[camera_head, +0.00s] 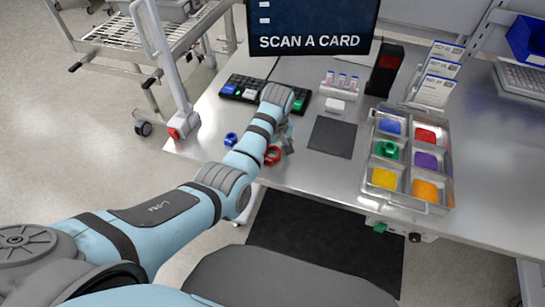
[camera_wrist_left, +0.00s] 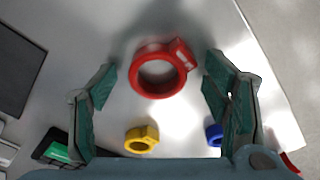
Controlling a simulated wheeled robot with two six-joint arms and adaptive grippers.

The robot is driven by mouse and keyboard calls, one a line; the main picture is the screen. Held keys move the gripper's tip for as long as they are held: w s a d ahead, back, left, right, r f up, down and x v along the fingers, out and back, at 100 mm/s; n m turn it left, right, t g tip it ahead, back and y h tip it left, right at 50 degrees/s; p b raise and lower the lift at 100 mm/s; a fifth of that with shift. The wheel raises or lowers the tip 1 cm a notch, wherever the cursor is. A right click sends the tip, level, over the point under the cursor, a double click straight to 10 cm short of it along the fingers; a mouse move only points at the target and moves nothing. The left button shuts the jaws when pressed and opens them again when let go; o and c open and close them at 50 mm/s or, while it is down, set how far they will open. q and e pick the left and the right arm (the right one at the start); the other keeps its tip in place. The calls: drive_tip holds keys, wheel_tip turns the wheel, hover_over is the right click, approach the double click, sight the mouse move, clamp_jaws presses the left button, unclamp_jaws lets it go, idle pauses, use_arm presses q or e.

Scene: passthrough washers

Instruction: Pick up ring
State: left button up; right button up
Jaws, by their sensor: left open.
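A red ring (camera_head: 272,155) lies on the metal bench at the left. In the left wrist view the red ring (camera_wrist_left: 158,70) appears between the fingers of my left gripper (camera_wrist_left: 157,78), with a gap on both sides. My left gripper (camera_head: 286,139) is open and empty, close to the ring in the head view. A blue ring (camera_head: 231,139) lies left of it and also shows in the wrist view (camera_wrist_left: 213,134). A yellow ring (camera_wrist_left: 141,138) shows in the wrist view; my arm hides it in the head view. A green ring (camera_head: 387,149) sits in the tray's green compartment. My right gripper is out of view.
A metal tray (camera_head: 367,157) with coloured compartments stands at the right of a dark mat (camera_head: 332,137). A wheeled cart (camera_head: 120,32) stands left.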

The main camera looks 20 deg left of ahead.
use_arm(q)
drive_tip(key=shift+r, duration=0.2)
drive_tip(key=c, duration=0.9)
